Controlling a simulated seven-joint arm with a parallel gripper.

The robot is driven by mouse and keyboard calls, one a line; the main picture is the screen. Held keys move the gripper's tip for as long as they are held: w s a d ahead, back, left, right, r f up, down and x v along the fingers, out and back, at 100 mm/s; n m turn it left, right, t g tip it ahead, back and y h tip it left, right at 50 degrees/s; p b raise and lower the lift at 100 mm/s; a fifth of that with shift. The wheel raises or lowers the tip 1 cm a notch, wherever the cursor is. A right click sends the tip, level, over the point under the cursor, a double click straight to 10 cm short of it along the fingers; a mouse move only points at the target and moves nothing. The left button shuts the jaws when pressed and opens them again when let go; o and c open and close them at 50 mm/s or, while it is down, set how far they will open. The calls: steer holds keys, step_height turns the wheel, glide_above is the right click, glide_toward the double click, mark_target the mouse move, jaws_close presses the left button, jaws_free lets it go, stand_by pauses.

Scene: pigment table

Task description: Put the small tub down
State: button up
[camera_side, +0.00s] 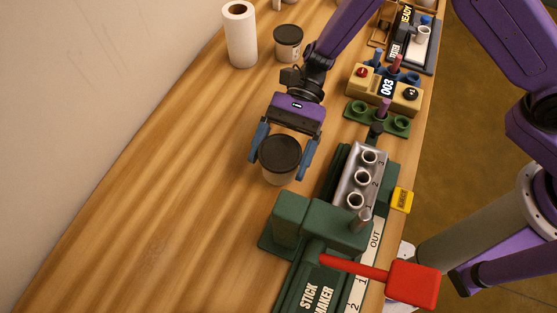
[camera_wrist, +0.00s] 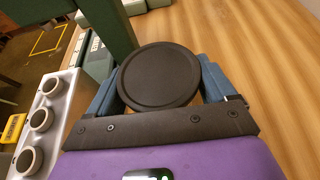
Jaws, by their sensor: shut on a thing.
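The small tub (camera_side: 279,169) is a pale tub with a dark lid, upright between the two blue fingers of my gripper (camera_side: 281,153). My gripper is shut on it, with a finger on each side. In the wrist view the round black lid (camera_wrist: 158,76) fills the space between the fingers of my gripper (camera_wrist: 160,88). The tub is low over the wooden table, left of the metal mould block; I cannot tell whether its base touches the wood.
The green stick maker (camera_side: 315,240) with a red lever (camera_side: 413,283) stands close in front and right. A metal block with three holes (camera_side: 351,196) is just right. Another lidded tub (camera_side: 288,42) and a paper roll (camera_side: 240,36) stand behind. The left tabletop (camera_side: 150,190) is clear.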

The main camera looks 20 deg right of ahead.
steer(key=shift+w+a+f, duration=0.1)
steer(key=shift+a+f, duration=0.05)
steer(key=shift+f, duration=1.55)
steer(key=shift+f, duration=0.1)
steer(key=o, duration=1)
steer(key=shift+o, duration=0.2)
steer(key=shift+w+r, duration=0.15)
steer(key=shift+r, duration=0.05)
steer(key=v, duration=1.1)
steer(key=shift+w+d, duration=0.2)
steer(key=shift+d, duration=0.15)
steer(key=shift+r, duration=0.15)
